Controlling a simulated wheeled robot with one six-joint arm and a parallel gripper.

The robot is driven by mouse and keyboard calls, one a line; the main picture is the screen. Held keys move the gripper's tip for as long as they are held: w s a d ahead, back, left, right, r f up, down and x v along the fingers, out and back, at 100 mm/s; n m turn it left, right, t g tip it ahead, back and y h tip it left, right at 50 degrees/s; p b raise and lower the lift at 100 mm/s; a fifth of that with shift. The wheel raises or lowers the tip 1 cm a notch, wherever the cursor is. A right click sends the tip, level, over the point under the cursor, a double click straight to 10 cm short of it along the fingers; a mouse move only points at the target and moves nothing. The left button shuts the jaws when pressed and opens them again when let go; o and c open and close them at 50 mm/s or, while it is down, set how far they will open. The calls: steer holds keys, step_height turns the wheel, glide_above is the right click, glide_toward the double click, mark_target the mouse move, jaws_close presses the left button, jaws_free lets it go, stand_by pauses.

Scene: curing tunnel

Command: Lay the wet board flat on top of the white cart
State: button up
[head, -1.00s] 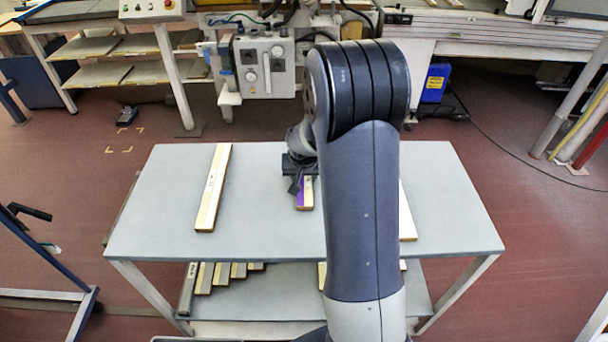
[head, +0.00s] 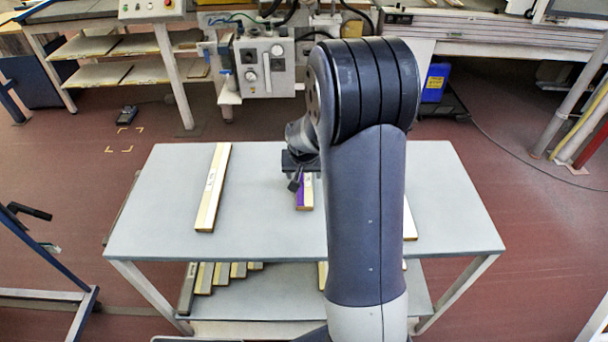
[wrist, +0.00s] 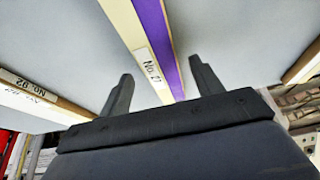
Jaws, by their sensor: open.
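A board with a purple stripe and a cream stripe (head: 305,196) lies flat on a pale grey-topped table with white legs (head: 265,235). In the wrist view this board (wrist: 160,50) carries a label that seems to read No. 27. My gripper (head: 296,184) is at the board's far part in the head view. In the wrist view my open gripper (wrist: 160,68) has one finger on each side of the board, apart from it. I cannot tell the fingers' height over the tabletop. No board is clearly wet, and I cannot tell for sure which thing is the white cart.
A cream board (head: 213,190) lies on the tabletop's left. Another board (head: 409,222) lies at right, partly hidden by my arm. Several boards (head: 222,273) lie on the lower shelf. A machine with gauges (head: 264,66) stands behind the table. The tabletop's far right is clear.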

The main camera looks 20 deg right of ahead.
steer(key=v, duration=1)
steer(key=shift+s+r, duration=0.15)
steer(key=shift+s, duration=0.05)
steer(key=shift+c, duration=0.3)
